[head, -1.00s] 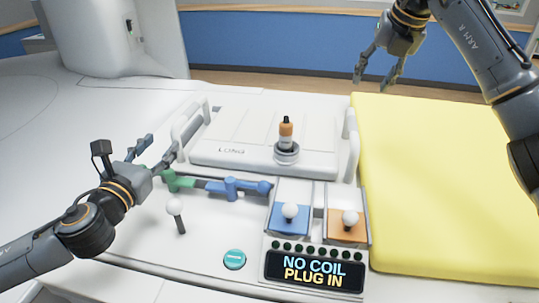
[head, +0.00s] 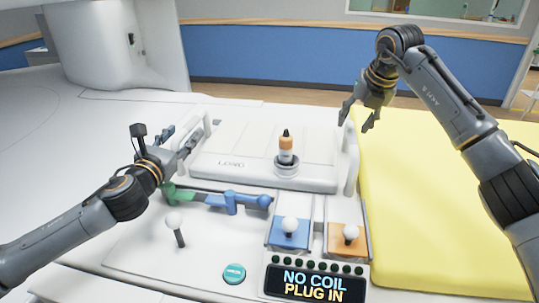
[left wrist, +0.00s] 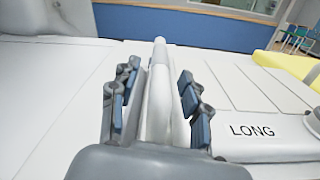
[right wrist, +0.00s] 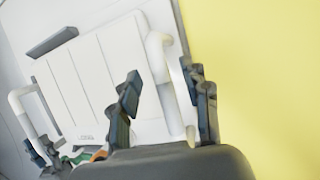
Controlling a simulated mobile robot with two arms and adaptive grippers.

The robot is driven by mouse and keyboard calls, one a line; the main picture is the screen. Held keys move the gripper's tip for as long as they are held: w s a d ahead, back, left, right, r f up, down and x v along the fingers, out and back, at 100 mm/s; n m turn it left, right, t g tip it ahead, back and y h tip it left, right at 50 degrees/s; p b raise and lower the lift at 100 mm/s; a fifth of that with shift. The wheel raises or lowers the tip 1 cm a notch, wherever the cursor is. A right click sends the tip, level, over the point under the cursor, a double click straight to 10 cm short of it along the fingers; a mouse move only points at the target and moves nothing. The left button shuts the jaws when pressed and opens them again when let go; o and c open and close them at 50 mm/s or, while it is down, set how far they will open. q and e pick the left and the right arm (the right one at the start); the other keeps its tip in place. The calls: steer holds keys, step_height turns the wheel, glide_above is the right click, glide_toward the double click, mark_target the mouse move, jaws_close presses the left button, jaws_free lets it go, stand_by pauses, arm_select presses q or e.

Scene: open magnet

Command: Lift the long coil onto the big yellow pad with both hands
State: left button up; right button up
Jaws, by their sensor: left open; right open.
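The long coil (head: 240,140) is a flat white panel with a handle along each side. It lies on the white deck, left of the big yellow pad (head: 440,190). My left gripper (head: 178,140) is open at the left handle (head: 207,128). In the left wrist view the handle (left wrist: 158,100) runs between its two fingers, and the coil's lettering reads LONG. My right gripper (head: 357,121) is open, above the far end of the right handle (head: 350,168). In the right wrist view that handle (right wrist: 160,60) shows between the fingers, apparently still below them.
In front are green and blue linked parts (head: 235,202), white-knobbed levers (head: 290,228), a teal button (head: 234,274) and a display (head: 315,284) reading NO COIL PLUG IN.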

mark_target(185, 127)
arm_select(q)
steer(key=shift+x, duration=1.8)
arm_select(e)
steer(key=shift+x, duration=1.8)
arm_select(q)
steer(key=shift+c, duration=0.2)
arm_select(e)
steer(key=shift+c, duration=0.2)
arm_select(q)
jaws_close()
arm_select(e)
jaws_close()
